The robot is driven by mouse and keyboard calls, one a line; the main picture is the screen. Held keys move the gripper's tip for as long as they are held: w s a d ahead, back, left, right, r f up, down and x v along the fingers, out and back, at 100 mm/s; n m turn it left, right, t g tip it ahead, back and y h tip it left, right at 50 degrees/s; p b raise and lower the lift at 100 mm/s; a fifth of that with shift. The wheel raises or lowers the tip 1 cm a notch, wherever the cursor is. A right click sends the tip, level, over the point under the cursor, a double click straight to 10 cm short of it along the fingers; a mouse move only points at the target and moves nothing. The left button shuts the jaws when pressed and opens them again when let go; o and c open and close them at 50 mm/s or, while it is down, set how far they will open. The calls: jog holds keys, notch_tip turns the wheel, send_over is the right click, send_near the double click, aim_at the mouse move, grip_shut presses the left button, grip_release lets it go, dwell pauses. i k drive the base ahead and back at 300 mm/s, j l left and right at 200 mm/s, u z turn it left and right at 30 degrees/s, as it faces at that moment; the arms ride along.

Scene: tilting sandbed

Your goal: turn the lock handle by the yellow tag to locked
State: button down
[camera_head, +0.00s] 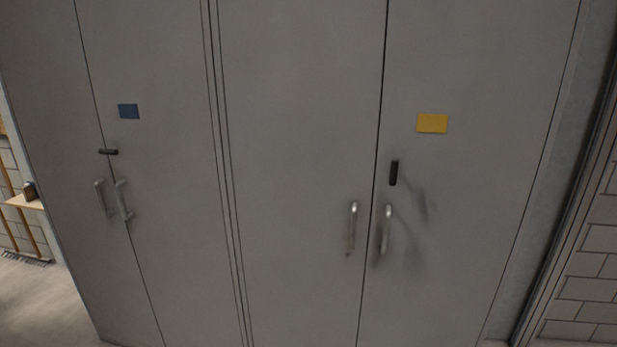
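The yellow tag (432,123) is on the upper part of the right-hand grey cabinet door. The black lock handle (394,173) is below and left of the tag, close to the seam between the two doors. This handle stands upright. My gripper is not in view, and nothing touches the handle.
Two silver pull handles (352,228) (386,230) flank the seam below the lock. On the left cabinet, a blue tag (129,111) sits above another black handle (108,152) that lies level across the seam. A small wooden shelf (24,202) is at the far left.

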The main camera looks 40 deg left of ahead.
aim_at(395, 163)
jog(key=u, duration=1.2)
